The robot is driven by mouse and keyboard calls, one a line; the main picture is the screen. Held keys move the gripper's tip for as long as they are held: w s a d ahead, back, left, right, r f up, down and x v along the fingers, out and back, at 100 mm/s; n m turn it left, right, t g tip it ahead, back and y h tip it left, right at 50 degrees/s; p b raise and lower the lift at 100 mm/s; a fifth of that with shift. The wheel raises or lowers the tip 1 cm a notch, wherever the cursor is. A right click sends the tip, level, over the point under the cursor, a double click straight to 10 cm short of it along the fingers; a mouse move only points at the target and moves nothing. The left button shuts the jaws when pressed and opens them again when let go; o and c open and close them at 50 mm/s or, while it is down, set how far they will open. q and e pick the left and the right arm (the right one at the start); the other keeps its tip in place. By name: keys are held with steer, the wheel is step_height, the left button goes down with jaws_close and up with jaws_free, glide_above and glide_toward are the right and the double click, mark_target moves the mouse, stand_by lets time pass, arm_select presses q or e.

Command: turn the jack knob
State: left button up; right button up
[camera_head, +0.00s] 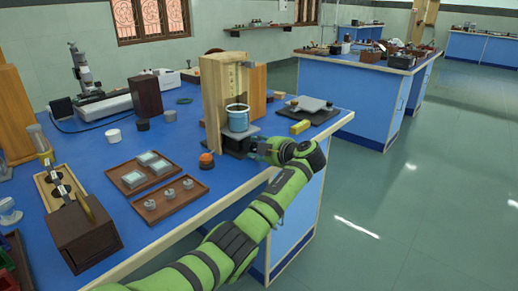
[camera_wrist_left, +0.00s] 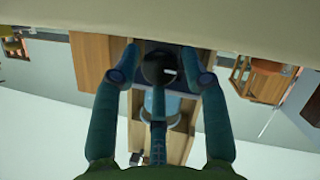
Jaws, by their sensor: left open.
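The jack (camera_head: 236,143) is a dark, low stand near the front edge of the blue bench, with a blue beaker (camera_head: 238,119) on its plate. My left gripper (camera_head: 258,150) is at the jack's right side in the head view, and it hides the knob there. In the left wrist view, the dark round knob (camera_wrist_left: 158,68) shows between the fingertips of my left gripper (camera_wrist_left: 162,62). The fingers are open, one on each side of it; I cannot tell whether any finger touches it. My right gripper is in neither view.
An orange-brown round piece (camera_head: 206,161) lies left of the jack, and a yellow block (camera_head: 300,127) lies to the right.

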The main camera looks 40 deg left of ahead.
arm_select(q)
steer(key=c, duration=0.8)
steer(key=shift+f, duration=0.1)
steer(key=shift+c, duration=0.2)
steer(key=shift+m, duration=0.3)
steer(key=shift+m+g, duration=0.7)
steer(key=shift+w+b, duration=0.1)
steer(key=shift+b, duration=0.3)
steer(key=shift+f+m+g+b, duration=0.2)
steer(key=shift+m+g+b, duration=0.4)
steer(key=shift+m+b, duration=0.6)
steer(key=shift+b, duration=0.35)
steer(key=shift+g, duration=0.3)
steer(key=shift+m+b, duration=0.3)
steer(key=shift+b, duration=0.4)
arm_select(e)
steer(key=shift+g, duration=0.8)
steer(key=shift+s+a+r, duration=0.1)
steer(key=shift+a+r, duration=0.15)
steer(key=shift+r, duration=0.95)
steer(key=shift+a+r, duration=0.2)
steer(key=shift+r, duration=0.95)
